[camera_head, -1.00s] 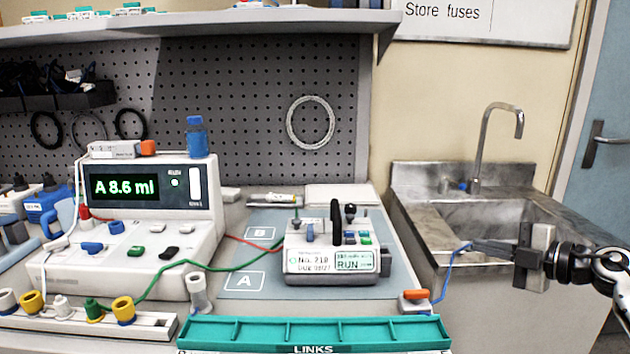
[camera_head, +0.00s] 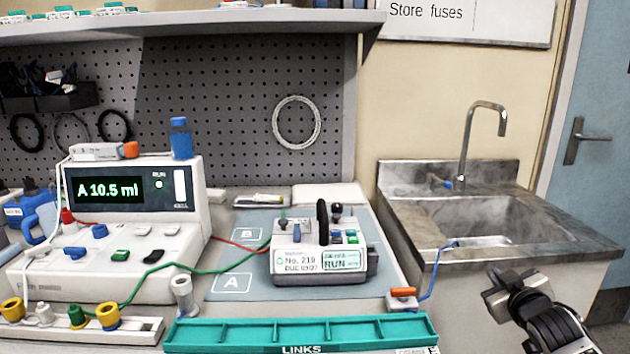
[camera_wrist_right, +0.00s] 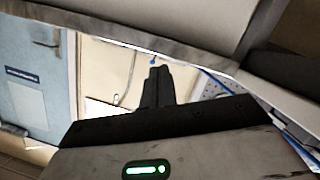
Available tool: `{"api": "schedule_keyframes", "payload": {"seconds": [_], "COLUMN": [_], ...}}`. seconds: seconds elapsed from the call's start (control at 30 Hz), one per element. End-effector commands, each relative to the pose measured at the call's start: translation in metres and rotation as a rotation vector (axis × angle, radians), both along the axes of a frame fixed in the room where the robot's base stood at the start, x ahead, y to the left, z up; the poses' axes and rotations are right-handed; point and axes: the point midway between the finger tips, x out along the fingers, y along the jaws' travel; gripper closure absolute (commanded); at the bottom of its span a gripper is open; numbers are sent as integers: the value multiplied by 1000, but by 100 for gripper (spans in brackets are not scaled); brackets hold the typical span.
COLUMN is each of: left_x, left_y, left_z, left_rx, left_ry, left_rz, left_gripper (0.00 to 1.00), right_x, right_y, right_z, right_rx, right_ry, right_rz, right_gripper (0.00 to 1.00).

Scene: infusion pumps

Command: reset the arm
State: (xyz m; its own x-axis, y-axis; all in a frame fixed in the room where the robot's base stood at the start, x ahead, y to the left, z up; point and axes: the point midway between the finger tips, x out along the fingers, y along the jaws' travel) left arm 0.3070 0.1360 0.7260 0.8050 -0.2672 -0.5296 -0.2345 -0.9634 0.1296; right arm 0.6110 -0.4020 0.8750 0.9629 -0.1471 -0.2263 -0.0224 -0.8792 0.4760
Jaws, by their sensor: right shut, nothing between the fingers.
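My right gripper (camera_head: 497,287) is at the lower right of the head view, in front of the sink cabinet and apart from the bench. It is shut and empty. In the right wrist view its dark fingers (camera_wrist_right: 157,87) stand together with nothing held. My left gripper is not in view.
A teal LINKS tray (camera_head: 300,333) lies along the bench's front edge. An orange-topped block (camera_head: 403,297) with a blue cord sits at the bench's right corner. The steel sink (camera_head: 480,220) and tap (camera_head: 467,140) stand at the right. Open floor shows at the far right.

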Motion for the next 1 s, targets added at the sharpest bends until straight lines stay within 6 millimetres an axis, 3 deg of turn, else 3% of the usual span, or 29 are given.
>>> {"api": "schedule_keyframes", "payload": {"seconds": [0.03, 0.1, 0.17, 0.3, 0.4, 0.5, 0.6, 0.73, 0.83, 1.0], "left_x": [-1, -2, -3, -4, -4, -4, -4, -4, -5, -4], "left_y": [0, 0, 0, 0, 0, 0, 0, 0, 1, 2], "left_z": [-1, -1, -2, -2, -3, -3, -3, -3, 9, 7], "left_rx": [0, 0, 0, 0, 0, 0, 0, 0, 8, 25], "left_ry": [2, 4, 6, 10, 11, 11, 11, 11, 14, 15], "left_rz": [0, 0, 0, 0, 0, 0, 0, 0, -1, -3], "left_gripper": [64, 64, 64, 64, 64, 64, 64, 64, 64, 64], "right_x": [-15, -37, -61, -129, -186, -238, -275, -305, -307, -307], "right_y": [24, 56, 85, 153, 197, 231, 252, 266, 266, 264], "right_z": [-27, -57, -83, -131, -152, -159, -157, -151, -142, -143], "right_rx": [27, 67, 109, 230, 336, 439, 519, 585, 577, 560], "right_ry": [35, 75, 113, 202, 263, 314, 348, 372, 381, 389], "right_rz": [34, 77, 115, 186, 215, 222, 213, 196, 193, 192], "right_gripper": [100, 100, 100, 100, 100, 100, 100, 100, 100, 100]}}
